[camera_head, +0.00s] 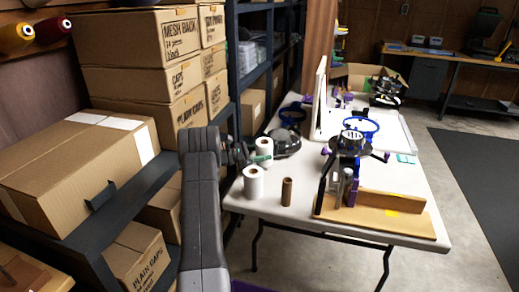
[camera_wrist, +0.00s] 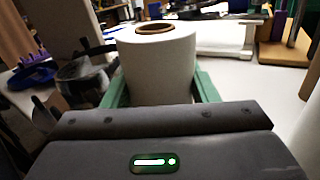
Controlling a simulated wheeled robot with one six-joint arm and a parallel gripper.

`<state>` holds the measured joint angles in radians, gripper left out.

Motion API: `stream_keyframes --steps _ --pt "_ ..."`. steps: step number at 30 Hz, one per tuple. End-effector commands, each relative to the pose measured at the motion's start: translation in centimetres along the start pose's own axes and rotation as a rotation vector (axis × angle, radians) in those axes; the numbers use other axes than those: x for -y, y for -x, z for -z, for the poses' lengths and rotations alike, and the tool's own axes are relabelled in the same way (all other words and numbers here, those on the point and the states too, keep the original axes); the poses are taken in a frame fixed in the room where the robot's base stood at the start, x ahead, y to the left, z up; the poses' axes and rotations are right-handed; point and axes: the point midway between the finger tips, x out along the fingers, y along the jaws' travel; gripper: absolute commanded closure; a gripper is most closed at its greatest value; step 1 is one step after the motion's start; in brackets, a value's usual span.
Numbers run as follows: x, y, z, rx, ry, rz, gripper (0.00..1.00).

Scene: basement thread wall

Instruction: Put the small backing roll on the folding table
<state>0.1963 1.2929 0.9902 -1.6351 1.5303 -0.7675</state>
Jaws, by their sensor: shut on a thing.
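The small backing roll (camera_head: 265,146) is white with a brown core. It stands upright between the green fingers of my gripper (camera_head: 262,158), over the left side of the white folding table (camera_head: 310,206). In the wrist view, the roll (camera_wrist: 158,68) fills the space between both fingers of my gripper (camera_wrist: 158,92), which is shut on it. The roll's lower part is hidden, so I cannot tell whether it touches the table. A second white roll (camera_head: 253,184) and a brown cardboard tube (camera_head: 287,191) stand near the table's front left.
A dark cap-like object (camera_head: 287,143) lies right beside the held roll. An embroidery hoop device (camera_head: 352,150) on a wooden board (camera_head: 385,213) stands to the right. Shelving with cartons (camera_head: 140,85) is close on the left. Bare tabletop shows between the tube and the device.

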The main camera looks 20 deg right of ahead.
Motion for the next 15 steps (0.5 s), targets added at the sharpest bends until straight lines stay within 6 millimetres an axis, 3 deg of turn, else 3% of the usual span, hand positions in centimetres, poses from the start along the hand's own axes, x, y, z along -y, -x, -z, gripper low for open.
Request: stream_keyframes --steps 5,6,9,15 --pt "0.1 -0.6 -0.7 -0.024 0.091 0.001 0.76" --pt "0.2 -0.7 0.9 -0.026 0.097 0.001 0.76" --pt "0.0 -0.9 2.4 -0.025 0.092 0.001 0.76" --pt "-0.1 -1.1 2.8 -0.024 0.09 0.001 0.76"
